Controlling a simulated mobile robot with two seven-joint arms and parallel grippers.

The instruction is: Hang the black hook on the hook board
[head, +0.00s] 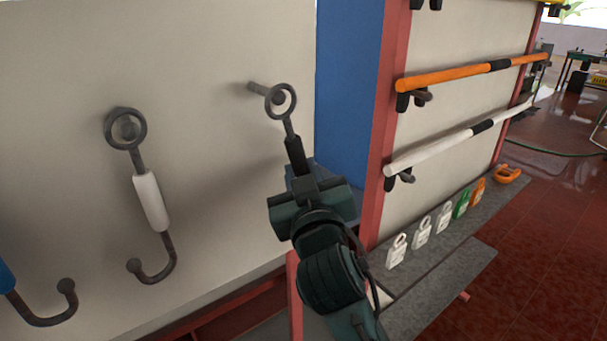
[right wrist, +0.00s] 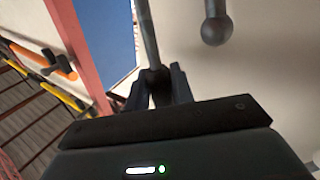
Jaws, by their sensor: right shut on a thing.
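The black hook (head: 295,154) is a dark metal hook with a ring at its top and a black sleeve. The hook's lower end is hidden behind the gripper in the head view. In the right wrist view, the shank (right wrist: 148,35) rises between the fingers (right wrist: 158,88). My left gripper is out of view.
A white-sleeved hook (head: 150,200) hangs on the board to the left, and a blue-sleeved hook (head: 8,278) shows partly at the left edge. A red post (head: 388,110) and a rack with an orange bar (head: 450,78) and a white bar (head: 435,150) stand right. Several padlocks (head: 422,232) line a shelf.

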